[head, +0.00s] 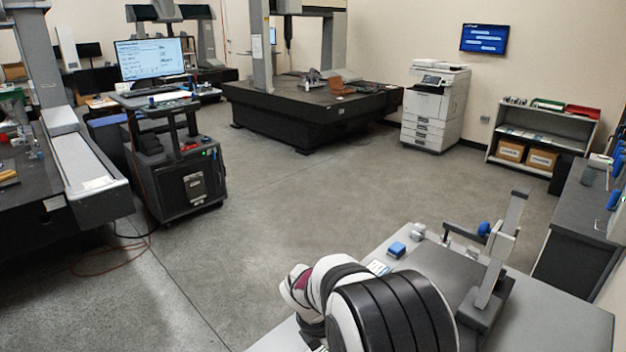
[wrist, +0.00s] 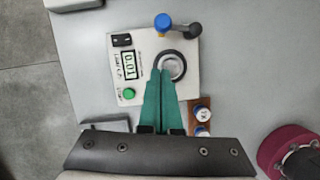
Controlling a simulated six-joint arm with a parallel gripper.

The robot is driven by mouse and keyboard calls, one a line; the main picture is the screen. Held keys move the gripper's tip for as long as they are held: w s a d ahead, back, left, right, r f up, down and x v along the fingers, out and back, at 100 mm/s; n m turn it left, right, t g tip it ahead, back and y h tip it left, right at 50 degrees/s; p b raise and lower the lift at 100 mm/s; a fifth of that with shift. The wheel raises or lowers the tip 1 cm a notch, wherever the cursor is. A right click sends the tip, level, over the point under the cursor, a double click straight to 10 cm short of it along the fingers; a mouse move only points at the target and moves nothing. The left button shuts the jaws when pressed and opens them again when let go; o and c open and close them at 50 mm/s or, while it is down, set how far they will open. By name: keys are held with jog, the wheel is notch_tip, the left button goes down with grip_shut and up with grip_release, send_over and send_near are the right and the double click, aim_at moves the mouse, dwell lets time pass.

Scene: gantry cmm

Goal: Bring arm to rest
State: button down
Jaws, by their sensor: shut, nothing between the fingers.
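My gripper (wrist: 163,78) shows in the wrist view with its two long green fingers together and nothing between them. Its tips are over a pale instrument (wrist: 129,65) with a small display reading about 0.01, beside the instrument's round dark-rimmed pad (wrist: 171,66). I cannot tell whether the tips touch it. In the head view my white and black arm fills the lower middle of the picture, and my gripper is hidden there.
The instrument has a green button (wrist: 129,93) and a blue knob (wrist: 164,20). A brown block with blue-and-white capped pieces (wrist: 202,113) lies right of my fingers. In the head view, a grey stand (head: 497,255) and a blue block (head: 397,249) are on the bench. Bare bench (head: 560,318) shows at right.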

jog(key=w+d+f, duration=0.2)
jog(key=d, duration=0.1)
jog(key=shift+w+d+f, duration=0.1)
jog(key=shift+d+f, duration=0.05)
jog(key=shift+f, duration=0.1)
jog(key=shift+s+d+n, duration=0.15)
jog(key=shift+s+n, duration=0.05)
jog(key=shift+n, duration=0.5)
jog(key=s+n, duration=0.1)
jog(key=n, duration=0.1)
jog(key=n+t+y, duration=0.1)
jog(key=shift+s+a+n, duration=0.2)
jog(key=shift+s+n, duration=0.2)
